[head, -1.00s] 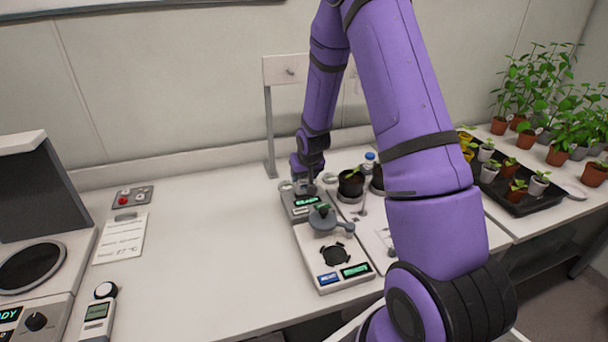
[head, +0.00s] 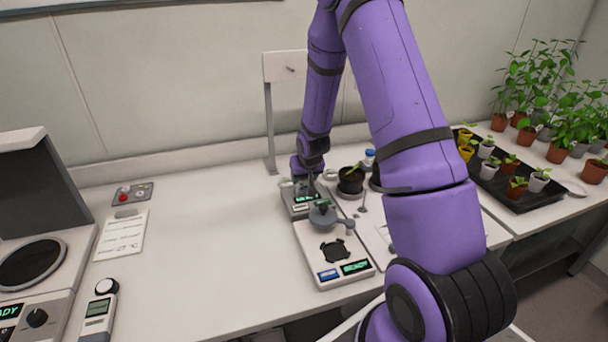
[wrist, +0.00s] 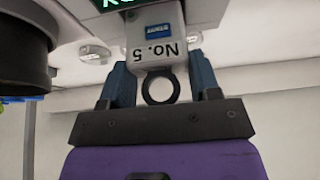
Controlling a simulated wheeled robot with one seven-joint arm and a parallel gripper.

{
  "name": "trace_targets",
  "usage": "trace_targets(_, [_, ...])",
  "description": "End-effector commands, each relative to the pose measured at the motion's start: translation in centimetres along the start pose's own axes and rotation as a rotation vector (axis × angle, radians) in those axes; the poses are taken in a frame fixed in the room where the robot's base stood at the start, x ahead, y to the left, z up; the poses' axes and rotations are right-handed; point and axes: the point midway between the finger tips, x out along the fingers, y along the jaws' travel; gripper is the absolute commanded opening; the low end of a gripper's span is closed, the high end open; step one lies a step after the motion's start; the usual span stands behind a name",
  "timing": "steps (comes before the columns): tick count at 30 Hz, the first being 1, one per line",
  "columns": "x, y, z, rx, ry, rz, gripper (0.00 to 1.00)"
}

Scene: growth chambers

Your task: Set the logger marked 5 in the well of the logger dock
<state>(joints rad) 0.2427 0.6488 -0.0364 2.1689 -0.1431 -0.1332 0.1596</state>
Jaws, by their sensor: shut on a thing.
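The logger marked 5 (wrist: 156,40) is a pale grey block with a blue label, the mark "No. 5" and a dark ring at its end; in the wrist view it appears upside down. My gripper (wrist: 160,72) is shut on it, one finger on each side. In the head view my gripper (head: 304,184) is low over the logger dock (head: 291,211), a grey box with a green display. The dock's lit display also shows at the top of the wrist view (wrist: 105,4). The well is hidden, so I cannot tell how far the logger sits in it.
A white balance-like device (head: 310,262) with displays stands in front of the dock. A dark potted seedling (head: 351,181) stands close right. A tray of seedlings (head: 515,204) is far right. A card (head: 120,238) and handheld meter (head: 99,312) lie left; the counter between is clear.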

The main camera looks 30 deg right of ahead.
Motion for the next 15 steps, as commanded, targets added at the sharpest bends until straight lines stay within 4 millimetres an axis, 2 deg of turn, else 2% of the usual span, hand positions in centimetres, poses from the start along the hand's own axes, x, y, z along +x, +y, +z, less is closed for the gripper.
trace_targets(15, [1.03, 0.01, 0.5, 0.0, 0.0, 0.0, 0.32])
